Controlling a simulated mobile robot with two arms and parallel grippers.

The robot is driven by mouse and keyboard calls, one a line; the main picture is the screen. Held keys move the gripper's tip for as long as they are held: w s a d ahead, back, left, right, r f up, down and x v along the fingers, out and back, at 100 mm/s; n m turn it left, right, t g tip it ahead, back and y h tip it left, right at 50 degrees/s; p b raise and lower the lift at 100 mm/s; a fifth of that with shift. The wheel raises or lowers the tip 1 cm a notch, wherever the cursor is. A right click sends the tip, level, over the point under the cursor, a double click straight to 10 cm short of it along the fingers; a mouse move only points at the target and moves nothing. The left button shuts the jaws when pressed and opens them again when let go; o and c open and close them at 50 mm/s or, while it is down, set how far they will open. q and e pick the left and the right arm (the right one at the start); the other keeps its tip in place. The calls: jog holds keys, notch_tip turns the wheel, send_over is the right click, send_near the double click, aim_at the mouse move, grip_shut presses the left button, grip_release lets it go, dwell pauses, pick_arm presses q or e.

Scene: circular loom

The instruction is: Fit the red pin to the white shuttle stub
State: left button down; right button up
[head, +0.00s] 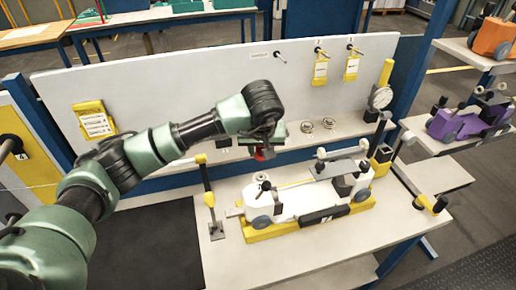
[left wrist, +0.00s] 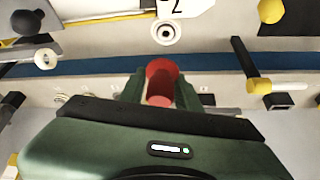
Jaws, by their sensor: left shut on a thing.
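My left gripper (head: 265,143) is shut on the red pin (left wrist: 161,82), which sits between its two green fingers in the left wrist view. A bit of the red pin (head: 262,155) also shows below the gripper in the head view. The white shuttle (head: 290,202) lies on a yellow base, below and a little right of the gripper, apart from it. In the left wrist view a white part marked 2 carries a round, ringed stub (left wrist: 166,32) just beyond the pin; pin and stub look apart. My right gripper is out of view.
A yellow-topped black post (head: 207,200) stands left of the shuttle, and a dial gauge (head: 381,97) stands behind right. A white upright panel (head: 215,85) with yellow tags backs the bench. The white bench top (head: 335,255) is clear in front.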

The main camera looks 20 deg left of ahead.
aim_at(260, 174)
pick_arm(q)
jog(key=shift+w+d+f, duration=0.1)
jog(key=shift+d+f, duration=0.05)
jog(key=shift+f, duration=0.45)
jog(key=shift+f+b, duration=0.35)
jog(key=shift+b, duration=0.05)
jog(key=shift+a+f+b, duration=0.2)
jog(key=shift+f+b, duration=0.15)
jog(key=shift+f, duration=0.35)
jog(key=shift+f+b, duration=0.35)
jog(key=shift+f, duration=0.4)
jog(key=shift+d+r, duration=0.1)
jog(key=shift+r, duration=0.05)
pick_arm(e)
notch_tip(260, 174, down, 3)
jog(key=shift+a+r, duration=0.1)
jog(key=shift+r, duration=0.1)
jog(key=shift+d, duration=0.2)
pick_arm(q)
jog(key=shift+b, duration=0.3)
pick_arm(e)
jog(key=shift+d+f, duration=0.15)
